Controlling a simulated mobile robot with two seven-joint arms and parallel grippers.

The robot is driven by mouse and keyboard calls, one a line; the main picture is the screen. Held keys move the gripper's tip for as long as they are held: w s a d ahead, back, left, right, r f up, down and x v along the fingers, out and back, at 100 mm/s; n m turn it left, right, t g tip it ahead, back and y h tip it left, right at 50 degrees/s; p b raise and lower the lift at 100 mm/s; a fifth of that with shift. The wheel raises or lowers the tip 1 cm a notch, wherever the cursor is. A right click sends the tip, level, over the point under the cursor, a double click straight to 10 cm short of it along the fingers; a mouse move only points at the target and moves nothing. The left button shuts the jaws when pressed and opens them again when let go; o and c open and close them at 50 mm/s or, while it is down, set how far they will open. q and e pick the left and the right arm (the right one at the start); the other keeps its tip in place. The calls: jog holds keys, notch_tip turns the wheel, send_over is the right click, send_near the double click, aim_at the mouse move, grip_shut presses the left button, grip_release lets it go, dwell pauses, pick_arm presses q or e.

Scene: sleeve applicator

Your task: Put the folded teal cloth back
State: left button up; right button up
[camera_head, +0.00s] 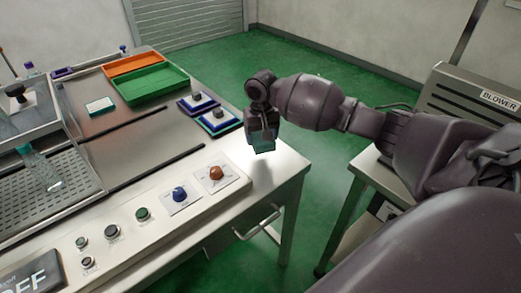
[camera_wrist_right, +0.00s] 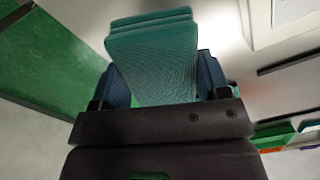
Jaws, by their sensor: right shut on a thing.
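The folded teal cloth (camera_wrist_right: 152,62) shows in the right wrist view as a stack of several flat layers between the blue fingers. In the head view its lower end (camera_head: 264,150) hangs below my right gripper (camera_head: 262,138). My right gripper is shut on the cloth and holds it above the bare right end of the metal table (camera_head: 267,177). The cloth looks apart from the table top. My left gripper is not in the head view.
A green tray (camera_head: 150,84) and an orange tray (camera_head: 133,64) lie at the back of the table. Two blue-rimmed trays (camera_head: 216,122) sit left of my gripper. An orange knob (camera_head: 215,173) and a blue knob (camera_head: 179,194) are on the front panel.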

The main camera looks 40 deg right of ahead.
aim_at(261, 157)
notch_tip(261, 157, down, 5)
jog(key=shift+r+b, duration=0.1)
jog(key=shift+b, duration=0.5)
jog(key=shift+f, duration=0.4)
jog(key=shift+f, duration=0.1)
jog(key=o, duration=0.9)
